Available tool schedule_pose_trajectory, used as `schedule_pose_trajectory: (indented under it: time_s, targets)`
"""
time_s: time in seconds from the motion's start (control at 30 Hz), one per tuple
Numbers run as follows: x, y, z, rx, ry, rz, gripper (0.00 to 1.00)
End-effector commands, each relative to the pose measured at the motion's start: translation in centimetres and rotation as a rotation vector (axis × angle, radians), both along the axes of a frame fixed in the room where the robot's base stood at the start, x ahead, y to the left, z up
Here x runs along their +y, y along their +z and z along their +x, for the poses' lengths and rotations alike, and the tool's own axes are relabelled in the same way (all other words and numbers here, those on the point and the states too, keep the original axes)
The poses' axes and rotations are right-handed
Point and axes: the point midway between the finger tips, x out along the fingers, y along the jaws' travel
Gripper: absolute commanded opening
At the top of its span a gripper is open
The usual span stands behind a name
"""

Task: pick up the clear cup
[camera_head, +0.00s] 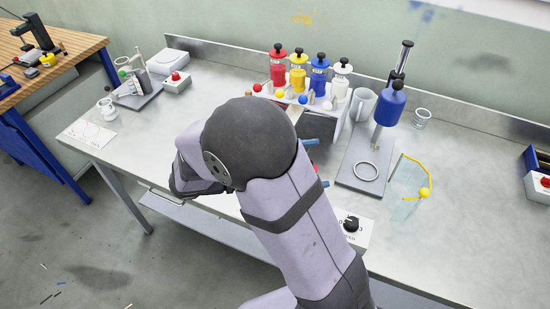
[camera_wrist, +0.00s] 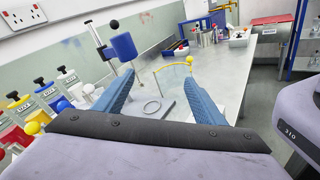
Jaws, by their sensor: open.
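The blue reservoir (camera_head: 390,106) hangs on a stand with a ring (camera_head: 366,171) on its base. Coloured pump bottles (camera_head: 299,72) stand left. A yellow bent rod (camera_head: 425,193) is at right. Bench beyond the cup is clear.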

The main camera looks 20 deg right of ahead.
Motion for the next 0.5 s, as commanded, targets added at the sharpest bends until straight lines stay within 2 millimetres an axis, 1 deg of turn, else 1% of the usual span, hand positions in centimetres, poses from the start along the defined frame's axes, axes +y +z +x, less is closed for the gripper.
schedule_pose_trajectory:
  time_s: [0.03,0.07,0.1,0.17,0.2,0.23,0.3,0.4,0.5]
  targets:
    - [0.1,-2.1,1.6,0.049,0.095,-0.046,0.64]
    - [0.2,-3.1,2.7,0.078,0.157,-0.072,0.64]
    - [0.6,-4.7,4.2,0.116,0.243,-0.102,0.64]
    - [1.5,-7.5,6.4,0.177,0.372,-0.143,0.64]
    - [2.2,-9.4,7.7,0.216,0.455,-0.165,0.64]
    - [2.8,-10.7,8.5,0.246,0.512,-0.179,0.64]
    - [4.1,-13.4,10.0,0.303,0.622,-0.201,0.64]
    - [5.4,-16.1,11.2,0.363,0.731,-0.219,0.64]
    - [6.3,-17.6,11.8,0.398,0.793,-0.227,0.64]
